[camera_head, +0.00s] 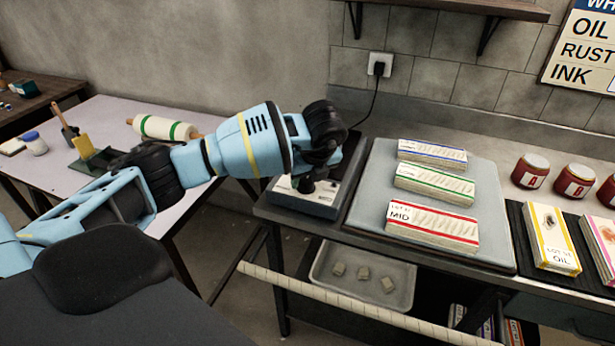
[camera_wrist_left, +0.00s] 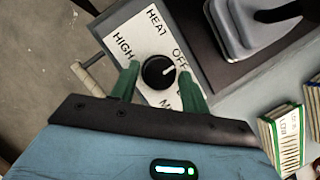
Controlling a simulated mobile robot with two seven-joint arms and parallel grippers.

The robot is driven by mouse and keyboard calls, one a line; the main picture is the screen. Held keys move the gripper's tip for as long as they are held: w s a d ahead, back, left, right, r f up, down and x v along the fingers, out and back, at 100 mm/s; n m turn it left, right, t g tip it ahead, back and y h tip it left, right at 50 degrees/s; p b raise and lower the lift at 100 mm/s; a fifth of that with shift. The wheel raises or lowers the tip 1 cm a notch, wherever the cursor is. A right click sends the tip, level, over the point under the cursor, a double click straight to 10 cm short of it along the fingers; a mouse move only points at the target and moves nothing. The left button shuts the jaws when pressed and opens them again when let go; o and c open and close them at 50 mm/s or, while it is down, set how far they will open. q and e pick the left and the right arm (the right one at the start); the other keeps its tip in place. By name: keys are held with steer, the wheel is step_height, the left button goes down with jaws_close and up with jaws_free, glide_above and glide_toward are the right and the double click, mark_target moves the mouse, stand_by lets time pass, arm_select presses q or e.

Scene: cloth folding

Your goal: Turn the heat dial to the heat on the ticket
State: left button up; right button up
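The heat dial (camera_wrist_left: 156,74) is a round black knob with a white pointer line, on a white panel (camera_wrist_left: 137,30) marked HEAT, HIGH, OFF and a partly hidden M label. Its pointer aims toward OFF. In the head view the control box (camera_head: 318,208) stands at the counter's left end, its dial hidden by my arm. My left gripper (camera_head: 308,184) points down over it. In the wrist view its two green fingers stand apart on either side of the dial; contact is unclear. The red-striped bundle (camera_head: 433,227) reads MID. I cannot identify a separate ticket. My right gripper is out of view.
A grey plate (camera_head: 372,210) beside the box holds red-, green- and blue-striped bundles. Red jars (camera_head: 530,170) and a yellow LOT 51 OIL box (camera_head: 551,238) stand at the right. A tray (camera_head: 330,262) with small blocks sits below. A cord runs to the wall socket (camera_head: 380,64).

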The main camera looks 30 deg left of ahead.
arm_select(q)
steer(key=c, duration=0.7)
steer(key=shift+o, duration=0.2)
